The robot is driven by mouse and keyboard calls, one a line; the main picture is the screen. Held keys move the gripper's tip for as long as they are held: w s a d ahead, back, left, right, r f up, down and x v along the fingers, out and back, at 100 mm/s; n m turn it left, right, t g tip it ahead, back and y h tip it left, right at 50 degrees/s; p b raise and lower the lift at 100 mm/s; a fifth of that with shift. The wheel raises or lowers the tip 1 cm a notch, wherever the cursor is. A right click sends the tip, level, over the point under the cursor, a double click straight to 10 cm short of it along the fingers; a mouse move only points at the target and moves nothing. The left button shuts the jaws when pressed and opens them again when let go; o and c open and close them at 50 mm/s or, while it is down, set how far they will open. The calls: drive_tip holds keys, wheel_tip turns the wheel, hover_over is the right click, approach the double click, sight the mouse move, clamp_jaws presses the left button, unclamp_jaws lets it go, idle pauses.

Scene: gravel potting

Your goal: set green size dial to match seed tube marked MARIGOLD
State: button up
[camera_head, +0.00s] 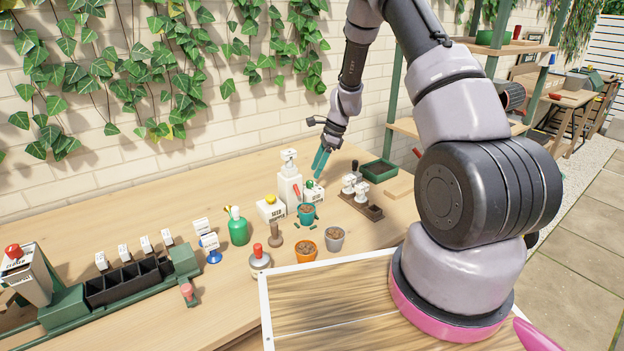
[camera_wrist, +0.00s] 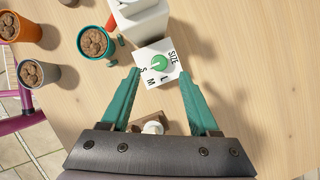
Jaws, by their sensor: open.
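The size dial is a green knob (camera_wrist: 158,63) on a white box marked SIZE, S, M and L. In the wrist view it lies between and just beyond my fingertips. I cannot tell surely which letter it points to. In the head view the dial box (camera_head: 314,192) stands beside a white dispenser. My gripper (camera_wrist: 158,74) is open and empty, its teal fingers apart; in the head view it (camera_head: 318,165) hangs just above the dial box. White-labelled tubes (camera_head: 350,183) stand in a brown rack (camera_head: 373,212) to the right. Their writing is too small to read, so I cannot identify MARIGOLD.
The white dispenser (camera_head: 289,185) stands close left of the dial. Pots of soil (camera_head: 306,250) stand nearer the front. A seed box with a yellow knob (camera_head: 270,208) and a green bottle (camera_head: 238,228) are left. A green tray (camera_head: 379,170) lies behind the rack.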

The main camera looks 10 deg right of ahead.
sight(311, 181)
drive_tip(key=shift+x, duration=2.35)
clamp_jaws()
drive_tip(key=shift+n, duration=0.4)
drive_tip(key=n+g, duration=0.1)
drive_tip(key=n, duration=0.2)
drive_tip(key=shift+w+n+g, duration=0.1)
drive_tip(key=shift+n+g, duration=0.2)
drive_tip(key=shift+w+n+g+h, duration=0.1)
drive_tip(key=shift+n+g+h, duration=0.25)
drive_tip(key=shift+n, duration=0.75)
drive_tip(key=shift+w+n+g+h, duration=0.1)
drive_tip(key=shift+n+g+h, duration=0.25)
drive_tip(key=shift+n, duration=0.75)
